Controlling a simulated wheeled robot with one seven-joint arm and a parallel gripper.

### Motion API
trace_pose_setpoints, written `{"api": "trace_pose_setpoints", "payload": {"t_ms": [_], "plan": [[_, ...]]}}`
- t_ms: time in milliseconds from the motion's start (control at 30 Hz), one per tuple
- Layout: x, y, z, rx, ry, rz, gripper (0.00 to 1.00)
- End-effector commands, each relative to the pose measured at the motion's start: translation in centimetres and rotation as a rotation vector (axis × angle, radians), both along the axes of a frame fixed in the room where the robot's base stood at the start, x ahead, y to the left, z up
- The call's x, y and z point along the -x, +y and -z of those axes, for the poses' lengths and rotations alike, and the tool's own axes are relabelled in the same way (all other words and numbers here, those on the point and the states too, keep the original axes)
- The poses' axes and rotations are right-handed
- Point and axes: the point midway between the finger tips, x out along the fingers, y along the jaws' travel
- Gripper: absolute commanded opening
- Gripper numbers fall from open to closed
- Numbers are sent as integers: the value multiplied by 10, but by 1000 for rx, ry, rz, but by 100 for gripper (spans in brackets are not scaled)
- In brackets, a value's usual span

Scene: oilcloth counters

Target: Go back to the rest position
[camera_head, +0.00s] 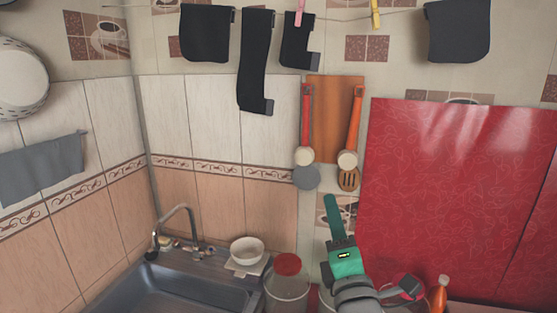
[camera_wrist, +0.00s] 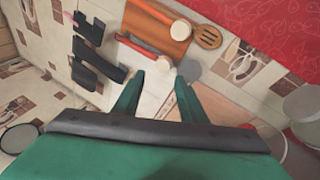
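My gripper (camera_head: 333,200) is green and is raised in front of the tiled wall, right of the sink, pointing up. In the wrist view, its two green fingers (camera_wrist: 160,78) stand apart with nothing held between them. From the head view only one finger edge shows clearly. The lower part of my arm runs out of the bottom of the picture.
A sink (camera_head: 180,290) with a tap is at lower left. A white bowl (camera_head: 247,250) and a red-lidded jar (camera_head: 287,285) stand left of my arm. Utensils hang by a wooden board (camera_head: 332,115). A red oilcloth (camera_head: 450,190) covers the right wall.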

Motion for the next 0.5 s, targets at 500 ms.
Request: {"api": "trace_pose_setpoints", "payload": {"t_ms": [500], "plan": [[22,34,130,-718,-8,-130,38]]}}
